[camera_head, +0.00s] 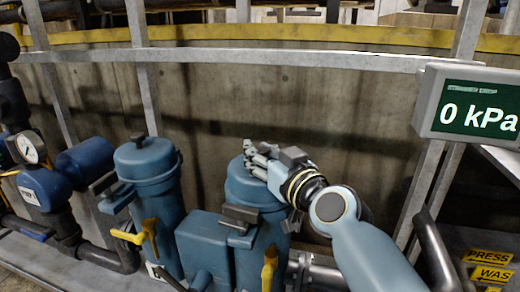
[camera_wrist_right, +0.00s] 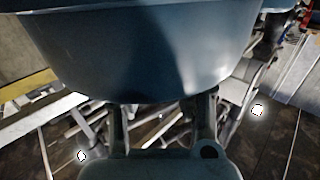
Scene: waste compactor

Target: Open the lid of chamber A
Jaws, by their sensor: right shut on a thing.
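Two blue cylindrical chambers stand side by side in the head view. The left chamber (camera_head: 160,215) has its domed lid (camera_head: 147,160) on, with a dark knob on top. The right chamber (camera_head: 262,245) has a similar lid (camera_head: 245,188), which appears to sit on its top. I cannot read which chamber is marked A. My right gripper (camera_head: 257,156) is shut at the top of the right lid, and its fingers hide the knob there. In the right wrist view, a large blue curved surface (camera_wrist_right: 150,50) fills the upper part, right by the fingers (camera_wrist_right: 160,122). My left gripper is out of view.
A display (camera_head: 475,110) reads 0 kPa at the right. Yellow levers (camera_head: 127,236) and dark clamps (camera_head: 238,213) are on the chambers' fronts. A gauge (camera_head: 28,149) and pipes stand at the left. A concrete wall (camera_head: 300,100) and grey rail lie behind.

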